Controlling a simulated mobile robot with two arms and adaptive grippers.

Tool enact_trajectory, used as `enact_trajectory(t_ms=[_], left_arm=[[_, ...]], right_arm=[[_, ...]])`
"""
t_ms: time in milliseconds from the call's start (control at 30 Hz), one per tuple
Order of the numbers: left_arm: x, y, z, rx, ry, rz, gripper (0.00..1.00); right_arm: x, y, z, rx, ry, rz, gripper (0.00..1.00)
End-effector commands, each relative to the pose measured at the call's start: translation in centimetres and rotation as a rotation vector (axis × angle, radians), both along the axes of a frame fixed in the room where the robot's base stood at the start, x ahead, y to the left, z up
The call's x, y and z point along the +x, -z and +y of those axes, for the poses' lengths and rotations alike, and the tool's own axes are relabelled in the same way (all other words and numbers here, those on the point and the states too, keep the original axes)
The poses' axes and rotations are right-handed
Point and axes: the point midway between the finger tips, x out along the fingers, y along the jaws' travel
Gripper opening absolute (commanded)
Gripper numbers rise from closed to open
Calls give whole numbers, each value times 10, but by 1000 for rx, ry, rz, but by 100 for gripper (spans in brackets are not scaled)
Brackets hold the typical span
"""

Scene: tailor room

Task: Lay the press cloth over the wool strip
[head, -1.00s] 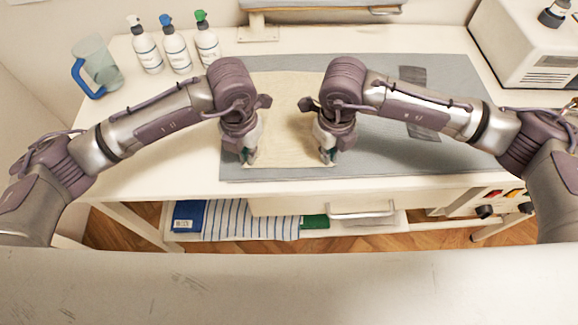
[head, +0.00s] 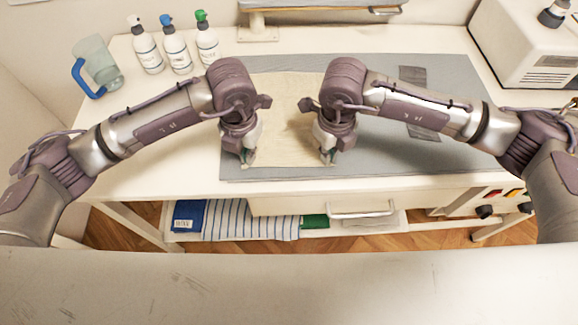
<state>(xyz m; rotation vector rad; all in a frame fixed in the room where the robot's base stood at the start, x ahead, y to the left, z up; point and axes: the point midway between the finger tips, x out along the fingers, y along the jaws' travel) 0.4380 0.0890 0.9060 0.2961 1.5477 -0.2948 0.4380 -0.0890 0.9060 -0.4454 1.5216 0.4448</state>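The beige press cloth (head: 287,125) lies on the left half of the grey mat. The wool strip is a dark grey band (head: 412,77) on the mat to its right; my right arm crosses in front of its middle. My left gripper (head: 248,157) points down at the near left corner of the cloth. My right gripper (head: 327,156) points down at the near right corner. Both fingertips are at or very close to the cloth. The fingers are small and partly hidden by the wrists, so I cannot tell whether they are closed on it.
The grey mat (head: 450,160) covers much of the white table (head: 150,180). A white machine (head: 530,50) stands at the back right. Folded cloths lie on the shelf below.

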Motion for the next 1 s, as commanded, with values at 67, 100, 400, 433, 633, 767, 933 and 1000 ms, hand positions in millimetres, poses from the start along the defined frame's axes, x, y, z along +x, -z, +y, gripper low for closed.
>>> enact_trajectory(t_ms=[67,100,400,433,633,767,933,1000], left_arm=[[0,3,2,6,-2,3,0],[0,3,2,6,-2,3,0],[0,-8,1,4,-2,2,0],[0,-10,1,4,-2,2,0],[0,-30,0,1,-1,1,0],[0,-41,0,0,0,1,0],[0,-46,0,0,0,0,0],[0,-45,0,0,0,0,0]], right_arm=[[-1,4,-2,-6,3,4,0],[-1,4,-2,-6,3,4,0],[-1,-7,-2,-6,2,3,0],[0,-10,-2,-5,2,3,0],[0,-30,-1,-3,1,1,0],[0,-40,-1,-2,1,1,0],[0,-45,0,-2,0,1,0],[0,-45,0,-1,0,0,0]])
